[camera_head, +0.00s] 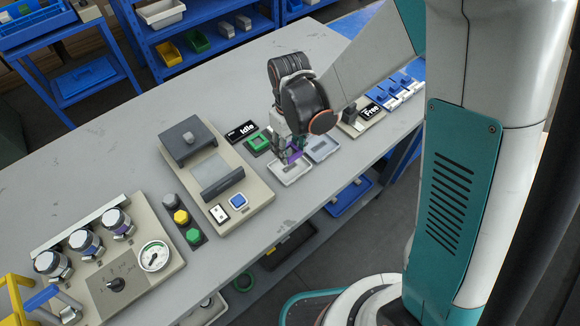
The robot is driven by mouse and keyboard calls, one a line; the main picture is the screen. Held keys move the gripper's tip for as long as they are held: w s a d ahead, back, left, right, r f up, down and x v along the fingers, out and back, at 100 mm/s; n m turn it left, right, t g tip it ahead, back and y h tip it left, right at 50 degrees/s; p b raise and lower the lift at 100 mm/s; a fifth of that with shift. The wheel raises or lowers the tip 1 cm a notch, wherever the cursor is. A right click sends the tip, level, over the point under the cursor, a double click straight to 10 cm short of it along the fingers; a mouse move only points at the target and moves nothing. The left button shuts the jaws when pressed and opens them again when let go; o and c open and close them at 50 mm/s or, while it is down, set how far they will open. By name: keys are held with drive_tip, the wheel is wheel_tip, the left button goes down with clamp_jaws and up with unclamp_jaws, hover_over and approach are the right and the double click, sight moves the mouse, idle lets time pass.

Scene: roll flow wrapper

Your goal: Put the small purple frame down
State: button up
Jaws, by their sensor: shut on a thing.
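The small purple frame (293,155) is held at the end of my gripper (289,153), low over the work table. My gripper is shut on it, and the fingers and wrist hide much of the frame. It shows just above the far edge of a white shallow tray (288,178). I cannot tell whether the frame touches the tray. A second shallow tray (329,154) lies just to the right of my gripper.
A green square piece (257,143) and a sign reading "Idle" (241,131) are left of my gripper. A beige machine (254,188) stands further left. A "Free" sign (372,109) and blue-and-white devices (399,88) are right. The table's front edge is close to the trays.

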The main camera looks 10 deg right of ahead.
sight(290, 167)
drive_tip(key=shift+f+b, duration=1.8)
drive_tip(key=shift+f, duration=1.3)
drive_tip(key=shift+f, duration=0.15)
drive_tip(key=o, duration=0.6)
wheel_tip(290, 167, up, 12)
drive_tip(key=p, duration=0.4)
